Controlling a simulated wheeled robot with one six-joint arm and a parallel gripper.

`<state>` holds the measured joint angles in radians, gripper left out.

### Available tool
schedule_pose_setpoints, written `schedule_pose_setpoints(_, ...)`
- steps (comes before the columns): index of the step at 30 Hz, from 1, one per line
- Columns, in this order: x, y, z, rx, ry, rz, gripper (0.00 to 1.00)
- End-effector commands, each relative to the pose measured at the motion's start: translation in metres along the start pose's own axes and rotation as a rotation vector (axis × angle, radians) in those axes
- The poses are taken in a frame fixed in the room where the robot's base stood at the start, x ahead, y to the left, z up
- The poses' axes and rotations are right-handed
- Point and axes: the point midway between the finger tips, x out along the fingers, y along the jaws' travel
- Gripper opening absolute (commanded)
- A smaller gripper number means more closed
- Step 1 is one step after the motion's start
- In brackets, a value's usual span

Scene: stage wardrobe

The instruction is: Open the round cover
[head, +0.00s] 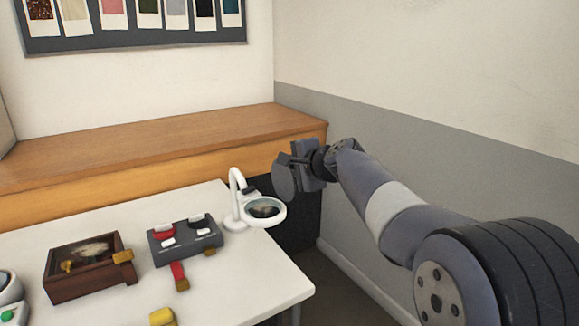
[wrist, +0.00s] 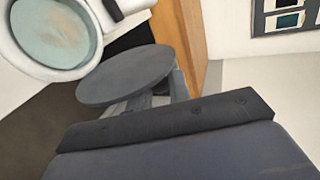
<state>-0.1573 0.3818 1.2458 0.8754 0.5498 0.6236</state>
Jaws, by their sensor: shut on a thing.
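The round cover (head: 284,182) is a dark grey disc at my gripper, beyond the white magnifier lamp (head: 236,209). It stands tilted up and apart from the lamp's ring, whose round glass (head: 264,208) is bare. My gripper (head: 297,165) is shut on the cover. In the wrist view, the cover (wrist: 127,75) lies in front of the fingers (wrist: 158,97) and hides their tips. The lamp's white ring (wrist: 88,62) shows at the upper left there. I cannot tell whether the cover is still joined to the lamp by a hinge.
The white table (head: 150,215) holds a brown box (head: 90,285), a grey box with red and white parts (head: 184,240) and a yellow piece (head: 161,316). A wooden counter (head: 140,148) runs behind. A grey-and-white wall (head: 430,130) stands close to my arm's right.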

Motion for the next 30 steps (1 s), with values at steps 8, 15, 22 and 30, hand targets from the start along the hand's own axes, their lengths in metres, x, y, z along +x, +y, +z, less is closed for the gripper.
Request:
schedule_pose_setpoints(8,0.000,0.000,-0.001,-0.001,0.002,0.000,0.25)
schedule_pose_setpoints(15,0.000,0.000,0.000,-0.001,0.001,0.000,0.38)
schedule_pose_setpoints(22,-0.003,0.000,0.000,-0.001,0.001,-0.001,0.38)
schedule_pose_setpoints(30,-0.042,-0.002,-0.001,0.000,0.004,-0.003,0.38)
